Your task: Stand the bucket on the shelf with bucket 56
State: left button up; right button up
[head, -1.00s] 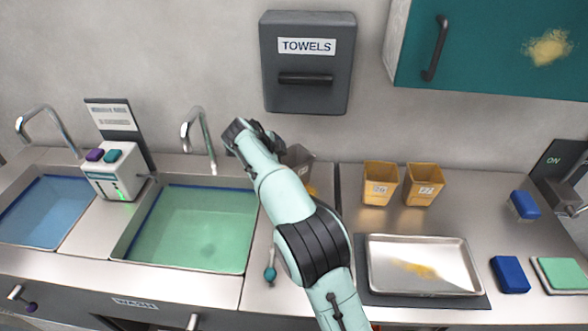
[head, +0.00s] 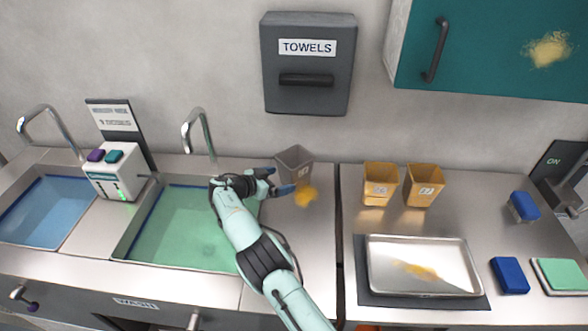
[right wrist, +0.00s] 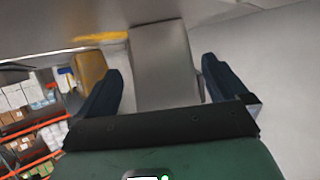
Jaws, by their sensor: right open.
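A grey bucket (head: 295,160) with a small pale label stands on the steel counter to the right of the green-water basin; the label's number is too small to read. My right gripper (head: 280,181) is open, low beside the bucket and pointing at it. In the right wrist view the grey bucket (right wrist: 163,70) lies between the two spread dark fingers, with gaps on both sides. Two ochre buckets with number labels, one (head: 380,184) and another (head: 423,185), stand farther right. No bucket clearly reads 56. My left gripper is not in view.
A yellow spill (head: 306,196) lies just in front of the grey bucket. A steel tray (head: 375,275) sits on a dark mat at right. The green-water basin (head: 150,232) is left of the gripper. Racks with boxes (right wrist: 35,120) show far off in the right wrist view.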

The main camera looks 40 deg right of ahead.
aim_at(284, 178)
jog(key=p+x, duration=0.1)
jog(key=x, duration=0.3)
jog(key=shift+w+d+f, duration=0.1)
jog(key=shift+w+d, duration=0.1)
jog(key=shift+d, duration=0.15)
jog(key=shift+w+d+f+p, duration=0.1)
jog(key=shift+d+f+p, duration=0.2)
jog(key=shift+d+f, duration=0.05)
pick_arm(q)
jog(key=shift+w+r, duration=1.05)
pick_arm(e)
jog(key=shift+r, duration=0.15)
jog(key=c, duration=1.3)
